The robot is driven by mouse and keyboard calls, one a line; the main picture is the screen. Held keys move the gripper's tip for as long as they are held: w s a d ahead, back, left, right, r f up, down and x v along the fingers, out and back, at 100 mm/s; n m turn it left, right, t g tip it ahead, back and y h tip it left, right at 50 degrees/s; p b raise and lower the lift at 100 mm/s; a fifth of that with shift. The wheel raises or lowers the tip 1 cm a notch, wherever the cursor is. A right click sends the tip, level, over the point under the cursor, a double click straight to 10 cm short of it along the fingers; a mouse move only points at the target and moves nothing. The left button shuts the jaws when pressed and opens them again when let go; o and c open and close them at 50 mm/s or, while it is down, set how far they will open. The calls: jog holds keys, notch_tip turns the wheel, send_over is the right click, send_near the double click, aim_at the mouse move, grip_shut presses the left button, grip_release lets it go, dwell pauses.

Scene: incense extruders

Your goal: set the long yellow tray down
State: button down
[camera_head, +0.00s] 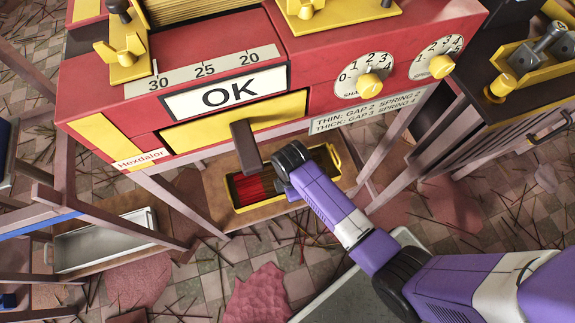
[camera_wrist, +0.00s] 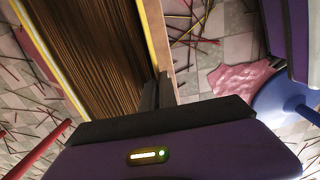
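The long yellow tray (camera_head: 333,158) is under the red machine, over a brown wooden board, with red sticks in its left part. Whether it rests on the board or hangs just above it I cannot tell. In the wrist view its yellow wall (camera_wrist: 153,38) runs down to my gripper (camera_wrist: 160,90), beside a bed of thin brown sticks. My gripper's two dark fingers are close together and appear shut on that wall. In the head view my dark wrist (camera_head: 291,157) covers part of the tray and hides the fingers.
The red machine (camera_head: 215,65) with an OK panel (camera_head: 228,94) stands over the tray, and a dark handle (camera_head: 245,146) hangs close to my wrist. Pink legs frame the space. A grey metal tray (camera_head: 105,243) lies lower left. Loose sticks litter the tiled floor.

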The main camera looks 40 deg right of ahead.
jog(key=shift+f+b, duration=1.25)
jog(key=shift+f, duration=1.5)
jog(key=shift+f, duration=0.15)
jog(key=c, duration=1.7)
grip_release()
